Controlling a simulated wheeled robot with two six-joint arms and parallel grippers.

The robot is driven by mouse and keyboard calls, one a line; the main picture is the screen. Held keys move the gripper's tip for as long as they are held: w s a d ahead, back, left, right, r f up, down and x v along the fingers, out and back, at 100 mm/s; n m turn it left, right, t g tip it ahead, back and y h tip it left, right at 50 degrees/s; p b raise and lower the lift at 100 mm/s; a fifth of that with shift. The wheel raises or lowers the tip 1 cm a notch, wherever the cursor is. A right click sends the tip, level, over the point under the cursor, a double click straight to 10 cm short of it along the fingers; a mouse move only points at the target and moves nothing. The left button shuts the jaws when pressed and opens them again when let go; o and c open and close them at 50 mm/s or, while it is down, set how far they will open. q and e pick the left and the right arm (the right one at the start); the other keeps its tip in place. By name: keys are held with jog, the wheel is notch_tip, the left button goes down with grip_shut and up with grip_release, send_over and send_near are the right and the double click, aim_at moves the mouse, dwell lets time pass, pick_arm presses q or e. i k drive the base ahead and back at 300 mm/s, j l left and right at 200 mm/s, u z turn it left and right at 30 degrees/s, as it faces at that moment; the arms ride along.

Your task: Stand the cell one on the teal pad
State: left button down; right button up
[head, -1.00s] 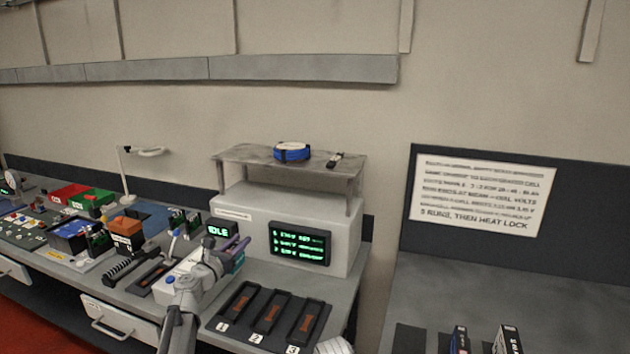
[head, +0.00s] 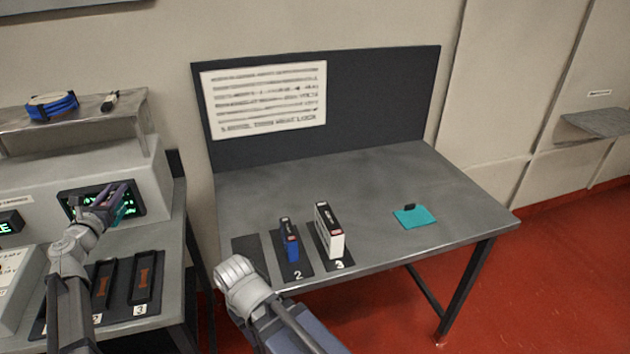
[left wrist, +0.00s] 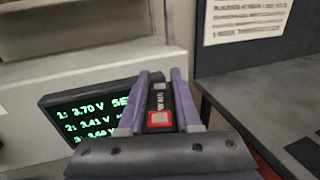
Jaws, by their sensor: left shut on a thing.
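My left gripper (head: 122,196) is at the left in the head view, raised in front of the green-lettered display. The teal pad (head: 418,218) lies on the right-hand table, far from the gripper. A small dark item (head: 409,207) is at its back edge. My right gripper is out of view; only part of that arm shows.
On the right-hand table, a blue cell (head: 289,240) stands on mat 2 and a white-and-black cell (head: 333,238) on mat 3. The leftmost mat (head: 248,246) shows bare. A gap separates the two tables. The table around the teal pad is mostly clear.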

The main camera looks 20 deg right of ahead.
aim_at(416, 218)
jog(key=z, duration=1.3)
jog(key=i+l, duration=0.2)
jog(key=l, duration=0.15)
jog(key=i+l, duration=0.25)
jog(key=l, duration=0.15)
jog(key=i+l, duration=0.2)
jog(key=l, duration=0.15)
jog(key=i+l, duration=0.25)
jog(key=l, duration=0.15)
